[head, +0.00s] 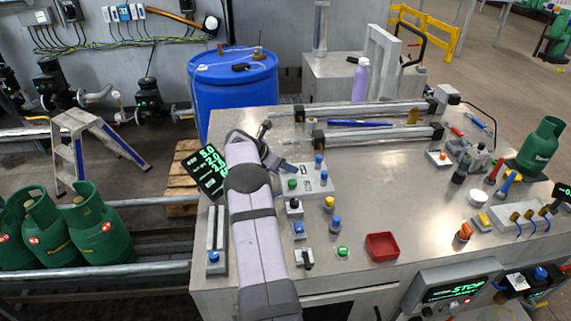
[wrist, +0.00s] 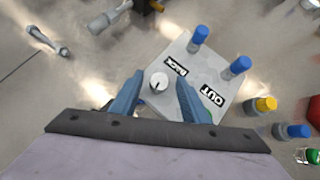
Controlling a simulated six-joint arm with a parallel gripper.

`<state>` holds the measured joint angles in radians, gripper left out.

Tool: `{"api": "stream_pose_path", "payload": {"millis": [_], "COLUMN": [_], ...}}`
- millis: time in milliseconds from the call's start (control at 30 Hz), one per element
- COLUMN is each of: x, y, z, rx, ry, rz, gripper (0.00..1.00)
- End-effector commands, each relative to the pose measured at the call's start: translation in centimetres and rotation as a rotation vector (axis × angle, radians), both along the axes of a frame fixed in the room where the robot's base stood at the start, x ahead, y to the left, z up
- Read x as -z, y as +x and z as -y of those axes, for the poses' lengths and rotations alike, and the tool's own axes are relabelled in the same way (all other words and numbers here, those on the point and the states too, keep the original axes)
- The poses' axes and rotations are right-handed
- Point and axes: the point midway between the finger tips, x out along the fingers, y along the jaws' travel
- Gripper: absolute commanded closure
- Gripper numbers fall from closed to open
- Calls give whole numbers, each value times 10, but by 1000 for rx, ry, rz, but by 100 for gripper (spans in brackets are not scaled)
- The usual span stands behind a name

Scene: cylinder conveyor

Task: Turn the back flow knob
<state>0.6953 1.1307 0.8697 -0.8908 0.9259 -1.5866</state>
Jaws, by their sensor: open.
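A round white knob (wrist: 159,82) with a dark mark sits by the "BACK" label on a light grey plate (wrist: 185,55) in the wrist view. My gripper (wrist: 160,77) is open, one blue finger on each side of the knob. I cannot tell how far down the fingers reach or whether they touch it. The plate also shows in the head view (head: 316,190), where my gripper (head: 285,166) is over its far left part and hides the knob.
Two blue-topped posts (wrist: 200,37) (wrist: 240,67) stand on the plate, right of my fingers. Metal cylinders (head: 378,136) lie behind, small knobs (head: 329,203) in front, and a red tray (head: 382,247) nearer the front edge.

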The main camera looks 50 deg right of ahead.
Motion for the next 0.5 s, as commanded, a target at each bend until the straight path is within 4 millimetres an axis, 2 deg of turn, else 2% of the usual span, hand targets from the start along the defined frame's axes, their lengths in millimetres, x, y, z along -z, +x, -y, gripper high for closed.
{"api": "stream_pose_path", "payload": {"millis": [33, 67, 200, 233, 500], "x": [0, 0, 0, 0, -1], "y": [0, 0, 0, 0, 1], "z": [0, 0, 0, 0, 1], "rx": [0, 0, 0, 0, 21], "ry": [0, 0, 0, 0, -3], "rz": [0, 0, 0, 0, 1], "gripper": [58, 63, 96, 99, 99]}}
